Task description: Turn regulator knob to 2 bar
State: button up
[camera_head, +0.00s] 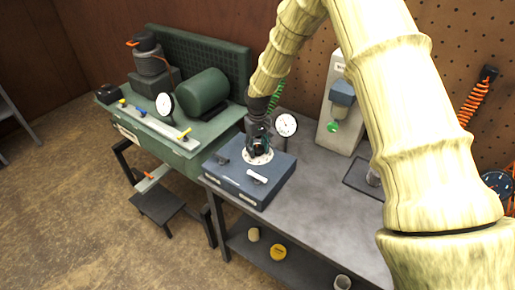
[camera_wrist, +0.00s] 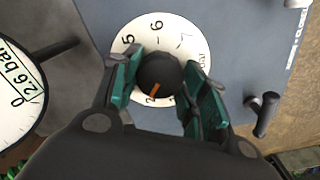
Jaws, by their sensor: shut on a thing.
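The black regulator knob (camera_wrist: 158,76) sits at the middle of a white numbered dial (camera_wrist: 158,27) in the wrist view. Its orange pointer mark points down and slightly left, by a partly hidden number that looks like 2. My gripper (camera_wrist: 160,80) has its green-padded fingers shut on the knob from both sides. In the head view my gripper (camera_head: 258,150) is over the dial on the blue-grey regulator box (camera_head: 236,178). A round gauge (camera_wrist: 22,90) at the left of the wrist view reads 2.6 bar. It also shows in the head view (camera_head: 286,125).
A small black lever (camera_wrist: 264,112) stands right of the dial. The box rests on a grey workbench (camera_head: 310,205). A green compressor bench (camera_head: 175,140) stands to the left, and a grey-white unit (camera_head: 341,110) stands behind.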

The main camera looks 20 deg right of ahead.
aim_at(258, 148)
jog(key=shift+n, duration=1)
jog(key=o, duration=1)
jog(key=shift+o, duration=0.2)
jog(key=shift+w+r, duration=0.15)
jog(key=shift+r, duration=0.3)
notch_tip(258, 148, up, 11)
jog(key=shift+r, duration=0.15)
